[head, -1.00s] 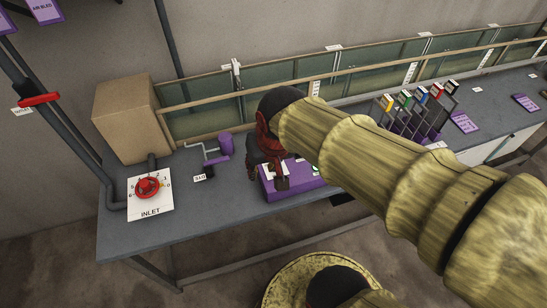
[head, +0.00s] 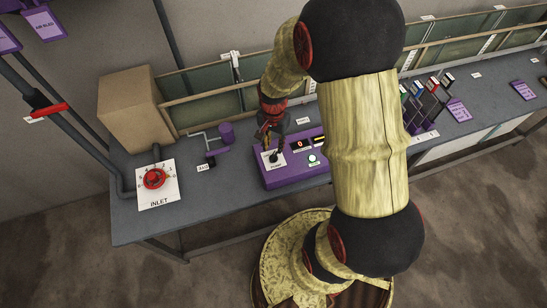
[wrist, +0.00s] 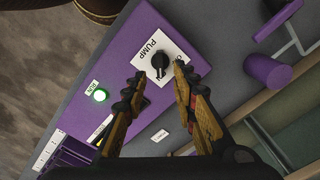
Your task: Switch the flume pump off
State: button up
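The purple control box (head: 290,178) stands on the grey bench. Its white plate marked PUMP (wrist: 177,49) carries a black rotary knob (wrist: 160,62), which also shows in the head view (head: 275,156). A lit green lamp labelled RUN (wrist: 99,95) sits on the same box. My gripper (wrist: 158,72) is open, its two fingers apart with the knob between or just beyond their tips. I cannot tell whether they touch it. In the head view my gripper (head: 268,137) is just above and behind the knob.
A red INLET handwheel (head: 154,178) and a cardboard-coloured box (head: 133,105) are at the left. A purple cylinder (wrist: 268,71) on grey piping is near the control box. The glass-sided flume (head: 205,100) runs behind. A rack of coloured binders (head: 428,98) stands at the right.

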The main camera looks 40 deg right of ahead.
aim_at(273, 155)
jog(key=shift+f+b, duration=2.25)
jog(key=shift+f, duration=1.3)
jog(key=shift+c, duration=0.8)
grip_shut()
